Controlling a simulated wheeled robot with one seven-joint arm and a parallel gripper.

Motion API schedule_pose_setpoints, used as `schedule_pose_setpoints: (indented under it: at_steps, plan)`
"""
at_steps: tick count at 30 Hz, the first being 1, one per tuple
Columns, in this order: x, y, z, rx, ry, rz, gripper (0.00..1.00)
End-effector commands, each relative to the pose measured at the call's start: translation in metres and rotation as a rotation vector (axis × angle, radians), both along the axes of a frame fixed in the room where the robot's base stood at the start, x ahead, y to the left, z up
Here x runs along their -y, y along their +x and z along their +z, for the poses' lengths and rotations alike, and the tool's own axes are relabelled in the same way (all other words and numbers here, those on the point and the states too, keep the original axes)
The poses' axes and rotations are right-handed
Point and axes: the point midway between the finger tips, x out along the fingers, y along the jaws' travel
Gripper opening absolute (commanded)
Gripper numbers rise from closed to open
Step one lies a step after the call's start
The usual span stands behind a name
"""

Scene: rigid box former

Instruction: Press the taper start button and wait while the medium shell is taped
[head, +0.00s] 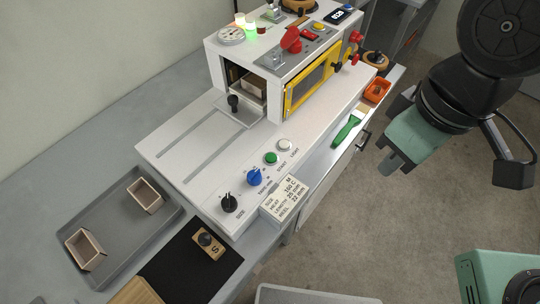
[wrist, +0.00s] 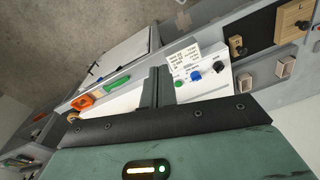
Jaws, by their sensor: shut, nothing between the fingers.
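The taper is a white machine (head: 222,47) with a yellow-framed window on its right side. Its green start button (head: 270,158) sits on the front deck between a blue knob (head: 255,177) and a white light button (head: 285,145); the green button (wrist: 179,83) also shows in the wrist view. A tan shell (head: 254,84) sits inside the machine's open front bay, partly hidden by the housing; I cannot tell its size. My gripper (head: 395,167) is shut and empty, right of the deck and apart from the button. Its fingers (wrist: 155,87) show in the wrist view.
A black knob (head: 229,203) and a settings card (head: 285,200) are on the deck's near end. A green-handled brush (head: 347,131) and an orange tray (head: 376,91) lie along its right edge. A grey tray (head: 112,232) holds two open shells. A lit green lamp (head: 250,29) tops the machine.

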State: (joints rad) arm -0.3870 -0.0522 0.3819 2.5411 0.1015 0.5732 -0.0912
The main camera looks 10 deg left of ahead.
Motion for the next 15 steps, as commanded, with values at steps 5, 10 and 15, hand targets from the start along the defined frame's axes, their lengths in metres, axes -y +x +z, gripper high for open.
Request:
schedule_pose_setpoints:
  at_steps: [5, 10, 15]
  plan:
    - [-0.043, 0.052, -0.036, 0.121, 0.086, 0.326, 0.00]
    - [-0.098, 0.099, -0.077, 0.306, 0.213, 0.701, 0.00]
    - [-0.145, 0.125, -0.109, 0.507, 0.327, 0.972, 0.00]
